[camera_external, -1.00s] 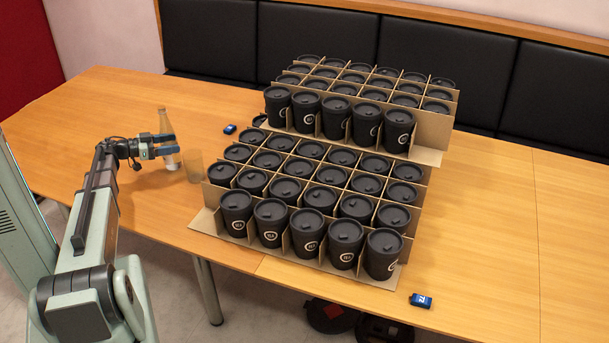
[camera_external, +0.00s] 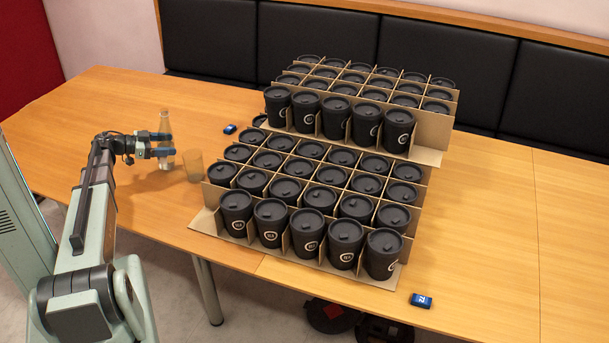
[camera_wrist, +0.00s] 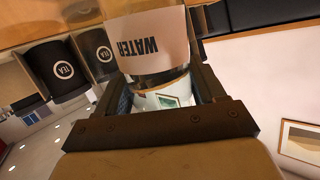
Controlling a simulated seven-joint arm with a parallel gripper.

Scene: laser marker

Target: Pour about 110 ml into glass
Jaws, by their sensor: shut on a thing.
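A clear bottle (camera_external: 165,125) stands near the left end of the table, held in my gripper (camera_external: 163,145). In the wrist view the bottle's label (camera_wrist: 150,43) reads WATER, and both fingers of my gripper (camera_wrist: 160,95) lie along its sides, shut on it. The bottle looks upright or nearly so in the external view; whether its base touches the table I cannot tell. The glass (camera_external: 193,166) is a clear tumbler on the table, just right of the bottle and apart from it. It looks empty, though it is small in view.
Black lidded cups (camera_external: 309,231) fill stacked cardboard dividers (camera_external: 297,262) right of the glass, close to it. A small blue box (camera_external: 230,129) lies behind the glass, and another (camera_external: 421,301) lies at the front right. The table (camera_external: 90,115) is clear at left.

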